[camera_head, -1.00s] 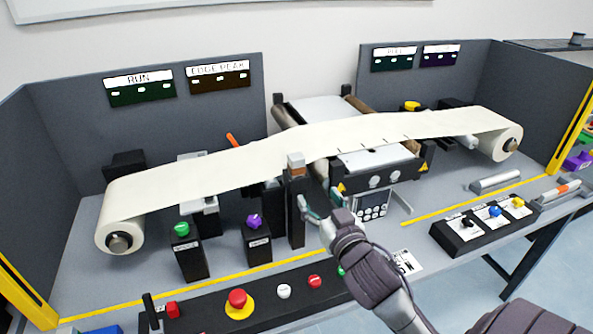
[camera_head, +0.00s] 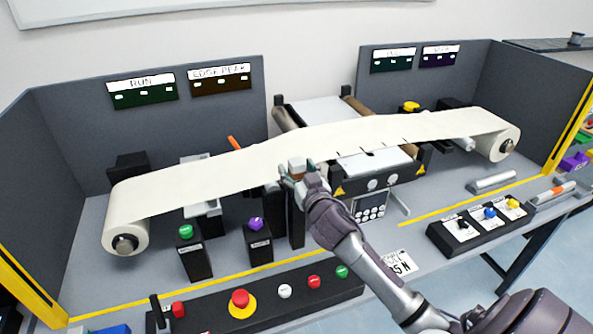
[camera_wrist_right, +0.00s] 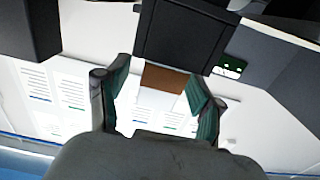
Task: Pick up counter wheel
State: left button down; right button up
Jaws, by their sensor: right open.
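A small block with a pale grey top and a brown band (camera_head: 297,163) sits on top of a black upright post (camera_head: 297,228), in front of the white paper web. It may be the counter wheel, but no wheel shape can be made out. My right gripper (camera_head: 298,175) is at this block, with its fingers near the block's sides. In the right wrist view the green-padded fingers (camera_wrist_right: 158,95) are spread, and a brown patch (camera_wrist_right: 163,78) shows between them, beyond the fingertips. Contact cannot be told. My left gripper is not in view.
The paper web (camera_head: 235,168) runs close behind my right gripper. Posts with a green knob (camera_head: 186,232) and a purple knob (camera_head: 256,224) stand to the left. A black button panel (camera_head: 205,318) lies in front. A three-switch box (camera_head: 480,228) stands at right.

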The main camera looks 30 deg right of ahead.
jog(key=shift+w+d, duration=0.1)
jog(key=shift+w, duration=0.15)
jog(key=shift+s, duration=0.1)
jog(key=shift+c, duration=0.8)
jog(key=c, duration=1.1)
grip_shut()
jog(key=shift+r, duration=0.15)
